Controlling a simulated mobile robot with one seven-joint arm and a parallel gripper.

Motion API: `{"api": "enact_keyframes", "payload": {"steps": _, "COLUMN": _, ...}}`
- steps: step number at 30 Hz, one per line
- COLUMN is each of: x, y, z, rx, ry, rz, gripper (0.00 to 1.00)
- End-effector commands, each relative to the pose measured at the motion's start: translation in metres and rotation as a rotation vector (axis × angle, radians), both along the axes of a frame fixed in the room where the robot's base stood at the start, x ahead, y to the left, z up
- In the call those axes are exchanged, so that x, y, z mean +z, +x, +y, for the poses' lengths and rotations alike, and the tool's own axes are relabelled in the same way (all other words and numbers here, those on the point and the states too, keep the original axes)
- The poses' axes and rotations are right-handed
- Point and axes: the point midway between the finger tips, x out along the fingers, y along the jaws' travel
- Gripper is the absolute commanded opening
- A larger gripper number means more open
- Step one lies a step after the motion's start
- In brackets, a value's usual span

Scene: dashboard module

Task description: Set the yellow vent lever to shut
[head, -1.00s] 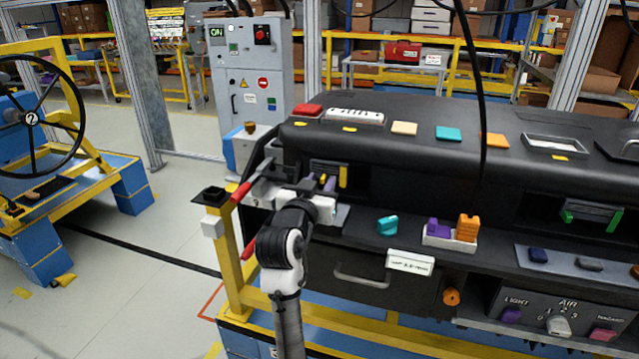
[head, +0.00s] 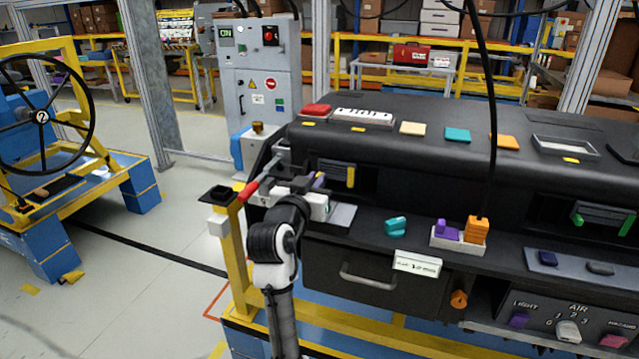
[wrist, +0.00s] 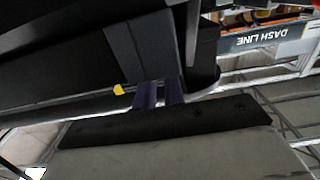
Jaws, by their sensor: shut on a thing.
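The left vent (head: 338,172) is a dark slatted opening in the dashboard front, with an upright yellow bar (head: 350,177) at its right side. My gripper (head: 318,181) reaches in from the left front, its dark purple fingertips at the left part of the vent. In the wrist view the fingers (wrist: 160,94) are close together against a dark block. A small yellow piece of the vent lever (wrist: 118,89) shows just left of them. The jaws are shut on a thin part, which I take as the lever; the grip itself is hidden.
A red-handled bar (head: 248,192) stands close to the left of my gripper. On the ledge to the right are a teal knob (head: 396,226) and a white tray (head: 445,242) with purple and orange pieces. A drawer handle (head: 367,277) juts out below.

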Motion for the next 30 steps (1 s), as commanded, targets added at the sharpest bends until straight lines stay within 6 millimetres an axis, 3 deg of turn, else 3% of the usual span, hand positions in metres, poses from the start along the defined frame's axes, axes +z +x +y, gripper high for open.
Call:
{"api": "enact_keyframes", "payload": {"steps": 1, "x": 0.000, "y": 0.000, "z": 0.000, "rx": 0.000, "ry": 0.000, "rz": 0.000, "gripper": 0.12}}
{"api": "enact_keyframes", "payload": {"steps": 6, "x": 0.000, "y": 0.000, "z": 0.000, "rx": -0.001, "ry": 0.000, "rz": 0.000, "gripper": 0.33}}
{"api": "enact_keyframes", "payload": {"steps": 17, "x": -0.001, "y": -0.006, "z": 0.002, "rx": 0.001, "ry": 0.000, "rz": -0.001, "gripper": 0.33}}
{"api": "enact_keyframes", "payload": {"steps": 23, "x": -0.003, "y": -0.038, "z": 0.013, "rx": 0.003, "ry": 0.001, "rz": -0.003, "gripper": 0.33}}
{"api": "enact_keyframes", "payload": {"steps": 30, "x": -0.002, "y": -0.091, "z": 0.030, "rx": 0.003, "ry": 0.001, "rz": -0.003, "gripper": 0.33}}
